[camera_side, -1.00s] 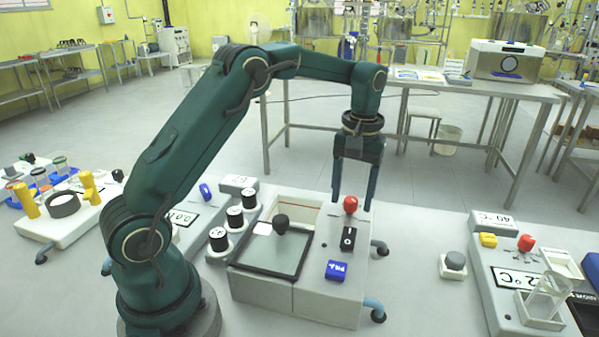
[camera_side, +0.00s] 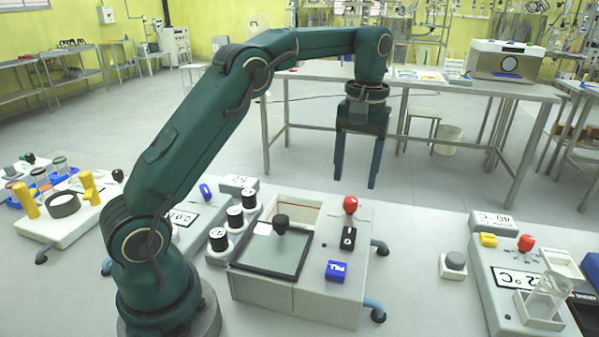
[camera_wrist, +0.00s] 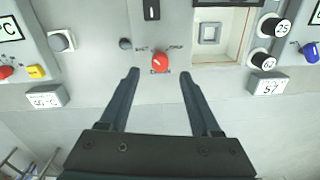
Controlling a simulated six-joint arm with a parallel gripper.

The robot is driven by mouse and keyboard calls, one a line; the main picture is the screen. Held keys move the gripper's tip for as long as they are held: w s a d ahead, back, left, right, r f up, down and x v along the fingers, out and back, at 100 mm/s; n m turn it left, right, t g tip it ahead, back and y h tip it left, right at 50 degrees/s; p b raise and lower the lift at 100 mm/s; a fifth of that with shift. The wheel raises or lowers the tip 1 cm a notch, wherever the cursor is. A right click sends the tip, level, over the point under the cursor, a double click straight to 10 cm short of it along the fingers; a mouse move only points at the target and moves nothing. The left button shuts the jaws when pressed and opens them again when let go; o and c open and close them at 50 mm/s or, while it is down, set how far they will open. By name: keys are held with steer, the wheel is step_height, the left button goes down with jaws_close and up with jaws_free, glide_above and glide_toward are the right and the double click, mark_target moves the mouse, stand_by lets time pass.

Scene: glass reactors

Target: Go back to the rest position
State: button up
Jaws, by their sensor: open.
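My gripper (camera_side: 356,176) is open and empty, with two dark blue fingers hanging down above and behind the middle station (camera_side: 262,290). In the wrist view my gripper (camera_wrist: 160,74) has its fingers spread either side of a red knob (camera_wrist: 160,62), with nothing between them. The red knob (camera_side: 350,204) stands on the middle station beside a black switch (camera_side: 348,238) and a blue button (camera_side: 337,271). The station's dark lid with a black knob (camera_side: 281,224) leaves an opening at the back.
Black-topped weights (camera_side: 235,216) stand left of the station. A grey button (camera_side: 454,261) and a heater station with a glass beaker (camera_side: 546,296) are at the right. A station with yellow handles (camera_side: 88,186) is at the far left. The air around my gripper is clear.

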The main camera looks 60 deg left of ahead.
steer(key=s+d+r+m+t, duration=0.2)
steer(key=s+d+r+t, duration=0.15)
steer(key=s+r, duration=0.6)
steer(key=s+d+f+m+t, duration=0.2)
steer(key=s+f+m, duration=0.3)
steer(key=s+f, duration=0.3)
steer(key=shift+s+d, duration=0.65)
steer(key=shift+s, duration=0.4)
